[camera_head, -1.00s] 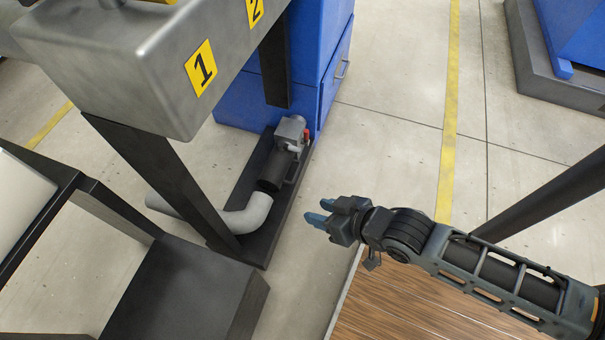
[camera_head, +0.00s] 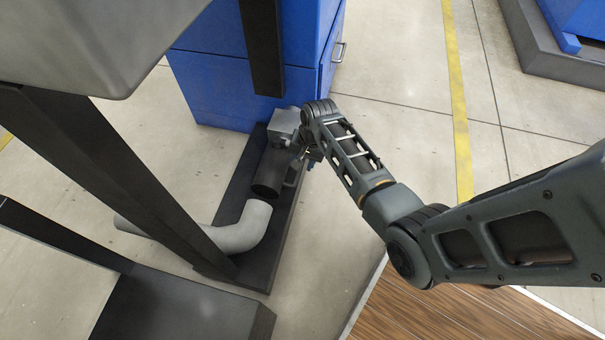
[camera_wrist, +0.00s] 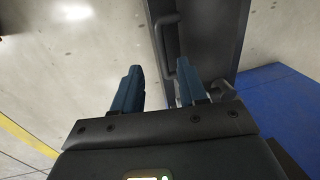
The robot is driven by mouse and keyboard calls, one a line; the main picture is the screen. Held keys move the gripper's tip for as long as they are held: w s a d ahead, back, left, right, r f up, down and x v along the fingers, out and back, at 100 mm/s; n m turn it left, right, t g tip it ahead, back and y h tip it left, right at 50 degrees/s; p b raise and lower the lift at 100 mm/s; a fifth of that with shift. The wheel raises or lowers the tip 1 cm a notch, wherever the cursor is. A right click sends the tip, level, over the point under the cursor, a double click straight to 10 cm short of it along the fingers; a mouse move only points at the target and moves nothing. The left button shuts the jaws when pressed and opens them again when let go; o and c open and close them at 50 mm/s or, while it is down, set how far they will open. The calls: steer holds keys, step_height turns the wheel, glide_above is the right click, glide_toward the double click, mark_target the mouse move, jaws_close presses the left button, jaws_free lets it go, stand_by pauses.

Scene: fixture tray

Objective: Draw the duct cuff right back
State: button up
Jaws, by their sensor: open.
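The duct cuff (camera_head: 271,174) is a black cylinder lying between a grey block (camera_head: 286,122) and a grey elbow pipe (camera_head: 240,233). Its end shows close to the pipe's mouth; I cannot tell whether they touch. A bar handle (camera_head: 292,177) stands along the cuff's right side. My gripper (camera_head: 311,162) is low beside the cuff, partly hidden by my arm. In the wrist view my gripper (camera_wrist: 158,78) is open and empty-looking, with the handle (camera_wrist: 170,47) ahead, in line with the gap between the fingers. I cannot tell whether the handle is between them.
The duct parts sit on a dark base plate (camera_head: 277,238). A blue cabinet (camera_head: 215,85) stands behind, with dark posts (camera_head: 120,165) at the left. The floor to the right (camera_head: 400,70) is clear. A wooden platform (camera_head: 440,310) lies in front.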

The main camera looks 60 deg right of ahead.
mark_target(297, 176)
steer(key=f+b, duration=0.1)
steer(key=f, duration=0.1)
steer(key=w+f+b, duration=0.1)
steer(key=f, duration=0.2)
steer(key=f+b, duration=0.2)
steer(key=shift+w+a+f, duration=0.1)
steer(key=shift+w+f, duration=0.15)
steer(key=shift+f, duration=0.05)
jaws_close()
stand_by(0.4)
